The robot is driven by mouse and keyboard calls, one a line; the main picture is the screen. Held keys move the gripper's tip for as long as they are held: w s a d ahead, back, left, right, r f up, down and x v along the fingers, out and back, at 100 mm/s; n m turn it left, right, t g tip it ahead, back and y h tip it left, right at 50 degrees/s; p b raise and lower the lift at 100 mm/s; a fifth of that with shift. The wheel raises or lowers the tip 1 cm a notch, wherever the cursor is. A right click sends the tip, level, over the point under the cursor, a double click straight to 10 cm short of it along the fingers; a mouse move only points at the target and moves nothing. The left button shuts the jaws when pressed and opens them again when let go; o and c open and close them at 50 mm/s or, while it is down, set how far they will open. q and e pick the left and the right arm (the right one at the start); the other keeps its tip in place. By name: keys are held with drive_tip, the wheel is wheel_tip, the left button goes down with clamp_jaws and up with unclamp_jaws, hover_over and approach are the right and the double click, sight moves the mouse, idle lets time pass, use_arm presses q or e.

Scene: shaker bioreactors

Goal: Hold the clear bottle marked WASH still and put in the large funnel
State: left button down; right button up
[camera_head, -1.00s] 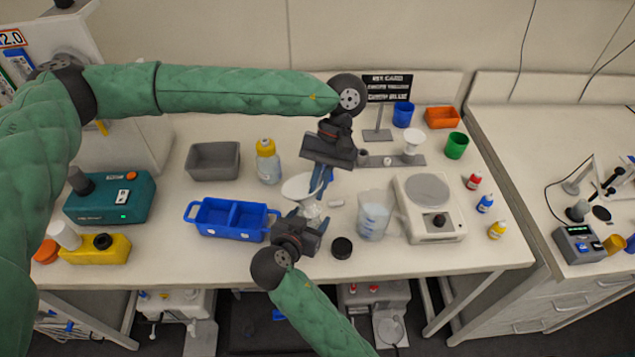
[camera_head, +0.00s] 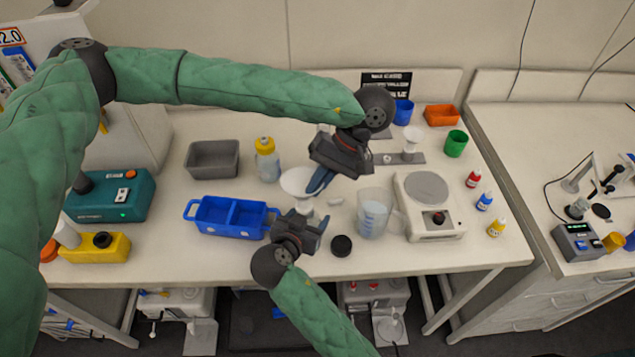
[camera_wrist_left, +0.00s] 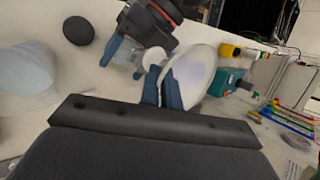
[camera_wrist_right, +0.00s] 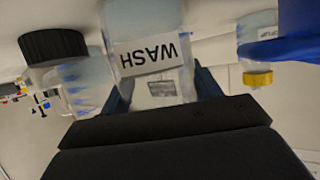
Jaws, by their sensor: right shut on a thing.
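The large white funnel (camera_head: 297,181) is above the clear bottle (camera_head: 306,207) in the head view; whether its stem is inside the neck is hidden. The funnel also shows in the left wrist view (camera_wrist_left: 197,72). My left gripper (camera_head: 320,182) has its blue fingers at the funnel's rim, close together with a narrow gap; I cannot tell whether they pinch it. My right gripper (camera_head: 308,222) is shut on the bottle, which stands on the bench. In the right wrist view its WASH label (camera_wrist_right: 149,54) lies between the fingers.
A black cap (camera_head: 341,245) lies in front. A clear beaker (camera_head: 373,214) and a scale (camera_head: 430,206) stand right. A blue two-part tray (camera_head: 230,216), a yellow-capped bottle (camera_head: 267,160) and a grey bin (camera_head: 213,159) are left. A small funnel (camera_head: 412,137) stands behind.

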use_arm(q)
drive_tip(key=shift+w+d, duration=0.25)
drive_tip(key=shift+w, duration=0.3)
use_arm(e)
drive_tip(key=shift+f, duration=0.25)
idle(0.4)
use_arm(q)
drive_tip(key=shift+n+t, duration=0.3)
drive_tip(key=shift+t, duration=0.6)
drive_tip(key=shift+s, duration=0.45)
use_arm(e)
drive_tip(key=shift+r, duration=0.1)
use_arm(q)
drive_tip(key=shift+f, duration=1)
idle(1.7)
drive_tip(key=c, duration=1.6)
unclamp_jaws()
drive_tip(key=shift+o, duration=0.2)
